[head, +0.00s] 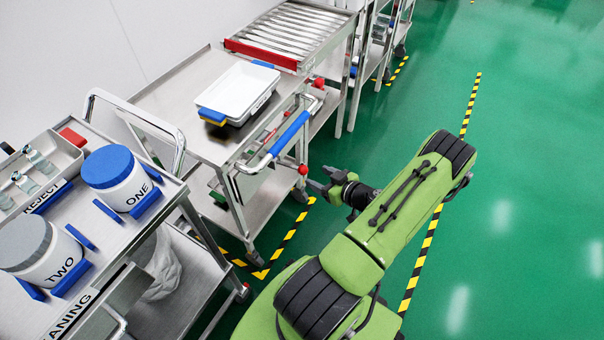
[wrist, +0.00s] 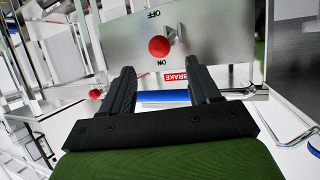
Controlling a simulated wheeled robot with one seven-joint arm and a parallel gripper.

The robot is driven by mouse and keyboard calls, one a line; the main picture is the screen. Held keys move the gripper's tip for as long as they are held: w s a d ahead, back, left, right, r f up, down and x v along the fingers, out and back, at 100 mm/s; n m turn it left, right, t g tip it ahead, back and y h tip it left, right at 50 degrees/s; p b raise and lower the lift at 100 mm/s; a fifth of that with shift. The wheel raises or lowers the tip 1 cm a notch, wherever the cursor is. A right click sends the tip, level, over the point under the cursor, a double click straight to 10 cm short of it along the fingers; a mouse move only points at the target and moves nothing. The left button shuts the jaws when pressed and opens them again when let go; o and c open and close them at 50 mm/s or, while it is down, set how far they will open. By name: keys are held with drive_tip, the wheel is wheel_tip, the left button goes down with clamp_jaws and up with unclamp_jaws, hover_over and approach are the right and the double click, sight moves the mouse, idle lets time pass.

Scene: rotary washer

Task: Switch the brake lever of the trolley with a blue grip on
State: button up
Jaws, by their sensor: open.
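The trolley with a blue grip (head: 287,134) stands in the middle of the head view. Its brake lever ends in a red ball knob (head: 302,169), at the near right side of the trolley. In the wrist view the red knob (wrist: 159,46) stands out from a metal plate (wrist: 120,45) marked OFF and ON, upside down, above a red BRAKE label (wrist: 174,77). The knob shows between the two words; I cannot tell its setting. My gripper (head: 320,178) is open and empty, just right of the knob. In the wrist view my fingers (wrist: 160,76) point towards it, apart from it.
The blue grip bar (wrist: 165,97) crosses behind my fingers in the wrist view. Another red knob (head: 319,82) is farther back on a trolley. A white tray (head: 239,92) sits on the trolley top. A cart with jars (head: 118,178) stands at left. Green floor at right is clear.

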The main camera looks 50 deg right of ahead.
sight(306, 171)
drive_tip(key=b+x, duration=0.1)
drive_tip(key=x, duration=0.7)
drive_tip(key=shift+w+f+b, duration=0.15)
drive_tip(key=shift+w+b, duration=0.1)
drive_tip(key=shift+b, duration=0.15)
clamp_jaws()
